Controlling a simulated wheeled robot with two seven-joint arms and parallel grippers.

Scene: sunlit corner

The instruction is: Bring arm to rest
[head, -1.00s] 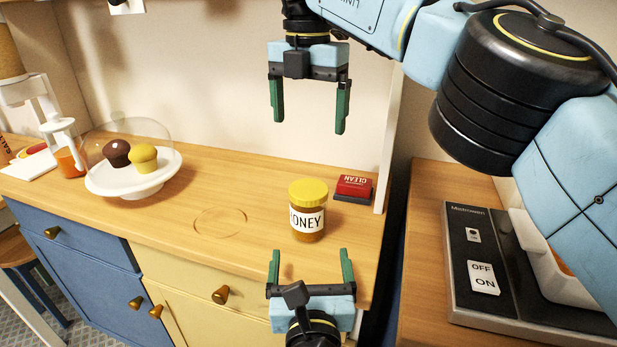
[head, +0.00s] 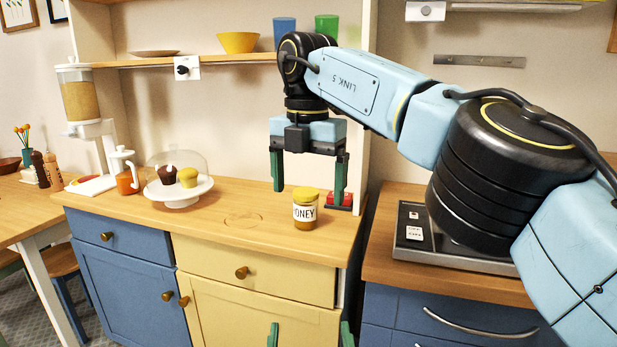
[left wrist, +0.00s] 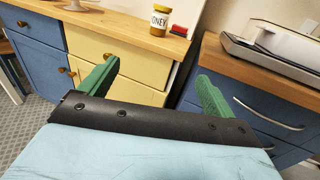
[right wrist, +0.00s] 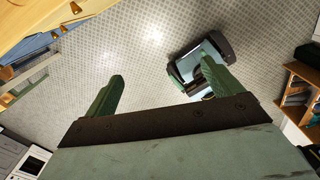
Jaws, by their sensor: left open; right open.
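My right gripper (head: 308,186) hangs fingers-down from the arm at the right of the head view. It is open and empty, with its fingertips in line with the honey jar's lid. In the right wrist view its fingers (right wrist: 162,72) are apart over the tiled floor. My left gripper (head: 310,330) is low in the head view, only its green fingertips showing. It is open and empty in front of the cream cabinet, also seen in the left wrist view (left wrist: 158,75). The left arm's links are out of the head view.
A honey jar (head: 305,211) with a yellow lid stands on the wooden counter (head: 130,205), near a red box (head: 339,201). A domed cake stand (head: 178,198) is to the left. A shelf (head: 215,58) holds a yellow bowl (head: 238,42). A grey appliance (head: 470,262) stands at right.

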